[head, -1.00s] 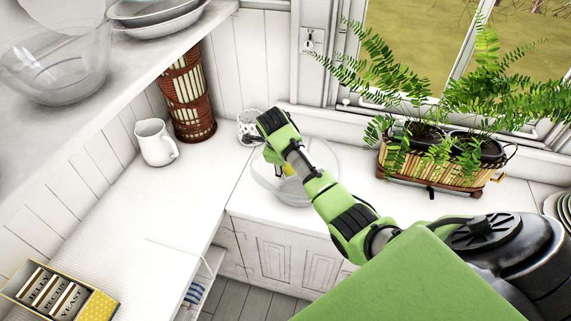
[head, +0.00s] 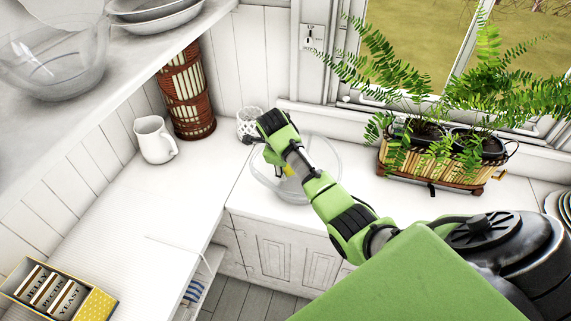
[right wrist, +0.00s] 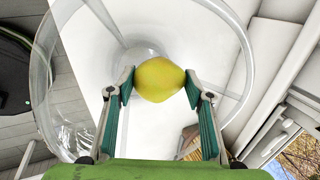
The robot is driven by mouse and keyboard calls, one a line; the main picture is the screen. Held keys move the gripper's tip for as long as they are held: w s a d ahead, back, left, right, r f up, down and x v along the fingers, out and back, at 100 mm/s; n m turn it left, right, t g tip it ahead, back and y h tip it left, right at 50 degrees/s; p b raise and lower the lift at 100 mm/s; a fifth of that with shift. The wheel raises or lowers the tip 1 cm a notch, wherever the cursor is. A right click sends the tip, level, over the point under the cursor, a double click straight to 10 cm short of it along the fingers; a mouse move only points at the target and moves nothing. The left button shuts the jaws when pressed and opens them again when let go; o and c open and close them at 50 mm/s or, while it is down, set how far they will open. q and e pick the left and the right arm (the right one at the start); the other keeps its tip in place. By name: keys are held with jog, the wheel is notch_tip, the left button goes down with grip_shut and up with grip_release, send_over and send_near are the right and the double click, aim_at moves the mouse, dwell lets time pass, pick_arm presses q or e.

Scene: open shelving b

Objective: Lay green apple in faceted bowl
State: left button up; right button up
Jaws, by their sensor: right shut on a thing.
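The green apple (right wrist: 160,80), yellow-green in colour, is between the fingers of my right gripper (right wrist: 160,86) in the right wrist view. My right gripper is shut on it. A clear bowl (right wrist: 240,40) surrounds the apple in that view. In the head view the clear bowl (head: 330,165) stands on the white counter below the right gripper (head: 281,163), which partly covers it. A small yellow patch of the apple (head: 289,170) shows there over the bowl. I cannot tell whether the apple touches the bowl. My left gripper is not in view.
A white lattice holder (head: 249,125) stands just behind the bowl. A white jug (head: 154,140) and a brown wicker vase (head: 187,95) are to the left. A fern planter (head: 437,165) stands to the right. Another clear bowl (head: 55,60) sits on the upper-left shelf.

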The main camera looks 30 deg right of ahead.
aim_at(286, 173)
jog(key=shift+f+b, duration=1.1)
jog(key=shift+f, duration=0.85)
dwell(0.7)
dwell(0.4)
jog(key=o, duration=1.3)
jog(key=shift+c, duration=0.2)
jog(key=v, duration=1.2)
jog(key=shift+d, duration=0.2)
